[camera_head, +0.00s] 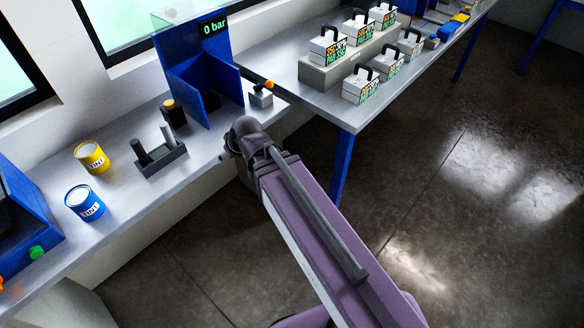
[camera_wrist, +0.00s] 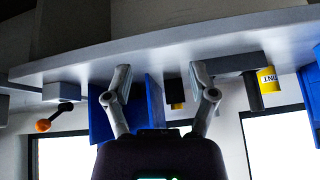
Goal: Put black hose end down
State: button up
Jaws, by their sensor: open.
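My gripper (camera_wrist: 162,84) is open, with nothing seen between its two fingers in the wrist view. In the head view my arm's end is over the bench edge by the blue cabinet, and the fingers are mostly hidden. A dark rack (camera_head: 162,165) on the bench holds dark upright posts (camera_head: 140,151); one shows in the wrist view (camera_wrist: 252,92). A black cylinder with a yellow top (camera_head: 173,113) stands between rack and cabinet; its yellow part shows near the right finger (camera_wrist: 177,105). I cannot tell which black piece is the hose end.
The blue cabinet (camera_head: 190,75) has a display (camera_head: 214,27) reading 0 bar. A grey block with an orange-knobbed lever (camera_head: 266,90) is right of it. Yellow (camera_head: 92,157) and blue (camera_head: 84,202) tins stand left of the rack. Several labelled boxes (camera_head: 327,46) are on the far bench.

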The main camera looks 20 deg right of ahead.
jog(key=s+d+f+m+g+h, duration=0.1)
jog(key=s+d, duration=0.3)
jog(key=d, duration=0.4)
jog(key=s+d+f+m+g+h, duration=0.1)
jog(key=s+d+m+g+h, duration=0.1)
jog(key=d, duration=0.6)
jog(key=shift+s+d+f+m+g, duration=0.35)
jog(key=shift+s+m+g, duration=0.5)
jog(key=shift+g, duration=0.35)
dwell(1.1)
